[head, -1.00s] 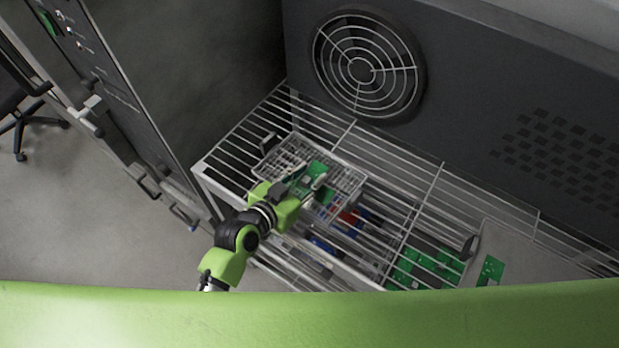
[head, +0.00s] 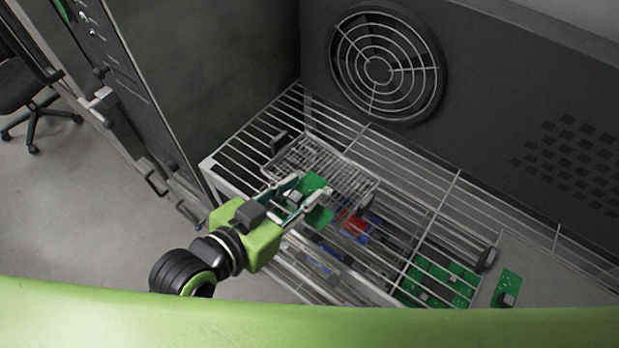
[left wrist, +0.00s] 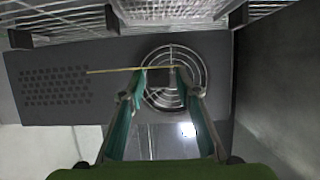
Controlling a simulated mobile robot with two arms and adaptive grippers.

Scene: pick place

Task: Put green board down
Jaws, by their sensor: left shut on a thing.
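My left gripper (head: 308,190) is shut on a green board (head: 320,216) with a small grey part on it. In the head view the board overlaps the front part of a wire basket (head: 346,168) that sits on the wire rack. I cannot tell whether the board touches the basket. In the left wrist view the board (left wrist: 130,69) shows edge-on as a thin pale line between the fingertips (left wrist: 160,82). My right gripper is not in view.
The wire rack (head: 457,190) runs along a dark wall with a round fan (head: 385,68). Several green boards (head: 440,282) show through the rack bars. Another green board (head: 508,287) lies on a grey surface at right. A dark panel stands at left.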

